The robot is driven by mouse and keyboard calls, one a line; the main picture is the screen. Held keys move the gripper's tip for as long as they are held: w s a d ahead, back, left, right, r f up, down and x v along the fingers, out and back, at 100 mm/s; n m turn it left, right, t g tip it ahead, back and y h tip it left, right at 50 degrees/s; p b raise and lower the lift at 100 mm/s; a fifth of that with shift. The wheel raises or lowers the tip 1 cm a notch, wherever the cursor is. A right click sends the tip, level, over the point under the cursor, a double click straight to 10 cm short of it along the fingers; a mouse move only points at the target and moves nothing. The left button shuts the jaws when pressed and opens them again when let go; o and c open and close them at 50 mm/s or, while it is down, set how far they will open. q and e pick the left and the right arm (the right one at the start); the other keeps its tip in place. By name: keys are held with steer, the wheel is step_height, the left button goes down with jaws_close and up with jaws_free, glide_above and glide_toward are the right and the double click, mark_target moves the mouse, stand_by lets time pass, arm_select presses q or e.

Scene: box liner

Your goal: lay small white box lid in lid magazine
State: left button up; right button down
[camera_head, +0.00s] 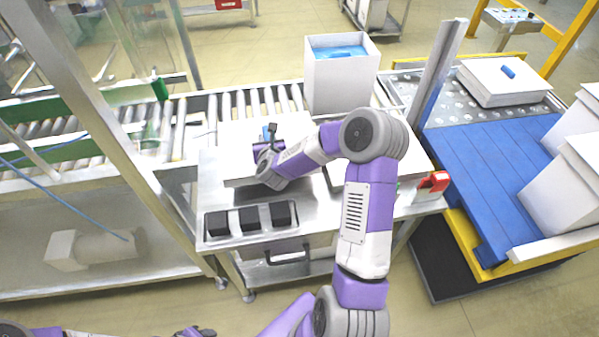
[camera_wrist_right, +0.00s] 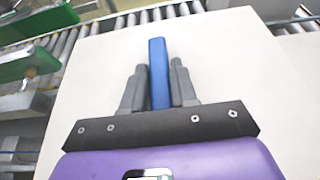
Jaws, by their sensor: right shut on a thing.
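The small white box lid (camera_head: 236,145) is a flat white panel with a blue grip bar, over the left part of the steel bench (camera_head: 205,170). My right gripper (camera_head: 269,133) is above it, shut on the blue bar. The right wrist view shows the bar (camera_wrist_right: 158,72) between both fingers and the white lid (camera_wrist_right: 235,65) spreading beneath. I cannot tell whether the lid touches the bench. A white flat piece (camera_head: 418,163) in a low frame, possibly the lid magazine, is partly hidden behind my right arm. My left gripper (camera_head: 195,332) shows only slightly at the bottom edge.
A tall white box (camera_head: 341,85) with a blue liner stands behind the bench, by the roller conveyor (camera_head: 200,105). A black-celled tray (camera_head: 248,220) lies at the bench front; a red device (camera_head: 434,182) sits at its right. A metal post (camera_head: 440,65) rises behind.

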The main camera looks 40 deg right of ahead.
step_height(320, 180, down, 9)
steer(key=shift+r+b, duration=0.15)
steer(key=shift+b, duration=0.5)
steer(key=c, duration=0.9)
jaws_free()
steer(key=shift+c, duration=0.2)
steer(key=shift+o, duration=0.3)
